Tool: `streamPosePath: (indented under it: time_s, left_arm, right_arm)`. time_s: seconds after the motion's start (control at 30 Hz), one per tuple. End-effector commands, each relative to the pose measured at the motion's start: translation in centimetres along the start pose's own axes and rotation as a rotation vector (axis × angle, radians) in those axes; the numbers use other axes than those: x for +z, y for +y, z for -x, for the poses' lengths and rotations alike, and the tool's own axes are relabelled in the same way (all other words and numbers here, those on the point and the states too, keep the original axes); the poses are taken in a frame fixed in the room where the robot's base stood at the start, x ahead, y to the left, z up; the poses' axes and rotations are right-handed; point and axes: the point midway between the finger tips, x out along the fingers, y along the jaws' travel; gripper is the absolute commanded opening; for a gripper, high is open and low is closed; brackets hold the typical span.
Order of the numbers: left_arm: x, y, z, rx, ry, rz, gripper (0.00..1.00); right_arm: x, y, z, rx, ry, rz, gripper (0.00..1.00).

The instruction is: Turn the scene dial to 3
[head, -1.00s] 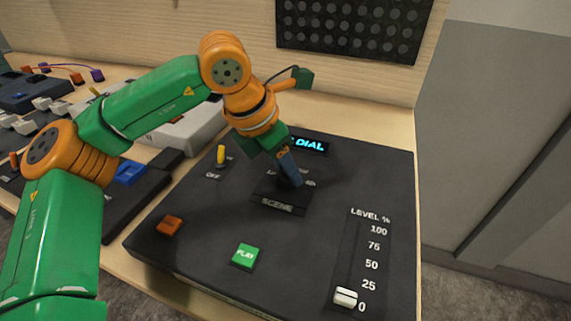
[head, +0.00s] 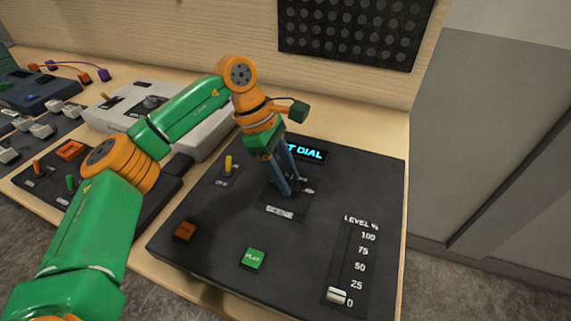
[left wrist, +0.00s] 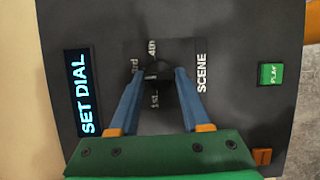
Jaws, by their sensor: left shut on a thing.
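The scene dial (left wrist: 158,72) is a small black knob on the black console (head: 330,190), between labels "1st", "3rd" and "4th" in the left wrist view. The word "SCENE" is printed beside it. My left gripper (left wrist: 158,84) points down at the dial with its two blue fingers on either side of it, shut on the knob. In the head view the left gripper (head: 287,192) hides most of the dial. The knob's exact pointing is too dark to tell. The display (head: 304,150) reads "SET DIAL" in the left wrist view. My right gripper is not in view.
Around the dial are a yellow toggle (head: 228,164), a green PLAY button (head: 253,259), an orange button (head: 185,230) and a white level slider (head: 337,296) near 0. Other panels (head: 40,130) stand at the left. A perforated panel (head: 350,30) is on the back wall.

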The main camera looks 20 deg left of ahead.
Motion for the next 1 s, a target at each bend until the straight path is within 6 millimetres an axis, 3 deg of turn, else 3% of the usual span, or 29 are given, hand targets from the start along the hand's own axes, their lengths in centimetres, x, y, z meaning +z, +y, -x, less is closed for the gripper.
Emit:
streamPosePath:
  time_s: [0.1,0.4,1.0]
  left_arm:
    - [0.3,0.1,0.4,-0.041,-0.001,-0.092,0.0]
    - [0.2,0.2,0.2,-0.123,0.0,-0.293,0.0]
    - [0.1,0.3,-0.1,-0.182,0.001,-0.435,0.0]
  right_arm:
    - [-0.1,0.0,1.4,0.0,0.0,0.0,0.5]
    - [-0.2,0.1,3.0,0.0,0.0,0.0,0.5]
    - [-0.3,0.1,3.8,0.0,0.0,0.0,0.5]
